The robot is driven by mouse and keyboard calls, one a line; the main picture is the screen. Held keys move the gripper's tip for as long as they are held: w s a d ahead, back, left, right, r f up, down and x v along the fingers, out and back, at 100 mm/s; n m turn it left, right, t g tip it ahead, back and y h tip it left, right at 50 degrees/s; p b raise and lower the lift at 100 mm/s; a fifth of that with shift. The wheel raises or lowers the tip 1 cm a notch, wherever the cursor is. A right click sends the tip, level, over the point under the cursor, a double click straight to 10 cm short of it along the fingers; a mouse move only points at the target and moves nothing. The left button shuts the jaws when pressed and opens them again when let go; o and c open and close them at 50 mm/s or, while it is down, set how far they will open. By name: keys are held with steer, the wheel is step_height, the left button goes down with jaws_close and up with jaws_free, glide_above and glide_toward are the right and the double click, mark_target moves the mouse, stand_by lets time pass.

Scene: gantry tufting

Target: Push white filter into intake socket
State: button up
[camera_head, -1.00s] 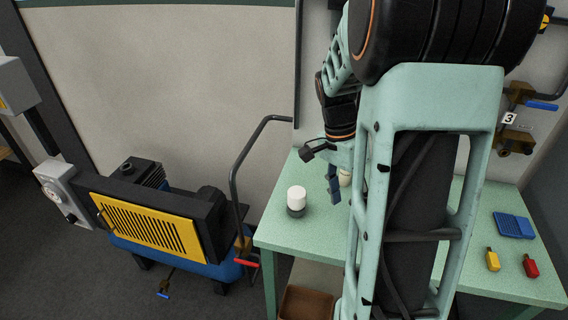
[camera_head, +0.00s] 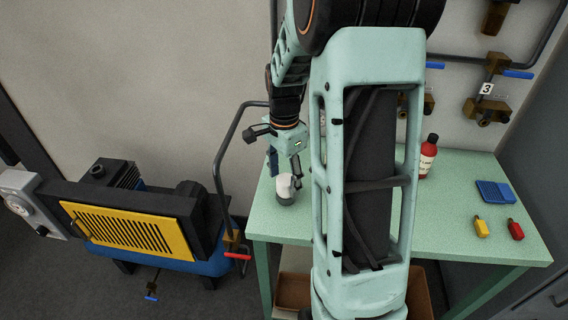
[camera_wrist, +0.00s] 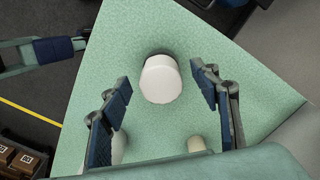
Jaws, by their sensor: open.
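The white filter (camera_head: 285,187) is a short white cylinder with a dark grey lower part, upright on the green table near its left edge. In the wrist view the filter (camera_wrist: 160,82) shows from above, between and slightly beyond my fingertips, with a gap on each side. My gripper (camera_head: 286,170) points down just over the filter, open and not gripping it; its blue-padded fingers also show in the wrist view (camera_wrist: 165,92). I cannot pick out the intake socket for sure. A compressor (camera_head: 140,228) with a yellow grille and blue tank stands on the floor at left.
The green table (camera_head: 460,240) carries a red bottle (camera_head: 428,158), a blue tray (camera_head: 495,192), a yellow item (camera_head: 481,228) and a red item (camera_head: 515,229). A beige cylinder (camera_wrist: 197,143) stands near my gripper. A bent dark pipe (camera_head: 218,165) rises between compressor and table.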

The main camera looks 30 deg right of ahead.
mark_target(284, 179)
steer(key=shift+f, duration=1.5)
steer(key=c, duration=1.4)
steer(key=shift+r, duration=0.25)
steer(key=shift+r+p, duration=1.05)
steer(key=shift+r, duration=0.2)
steer(key=shift+r, duration=0.15)
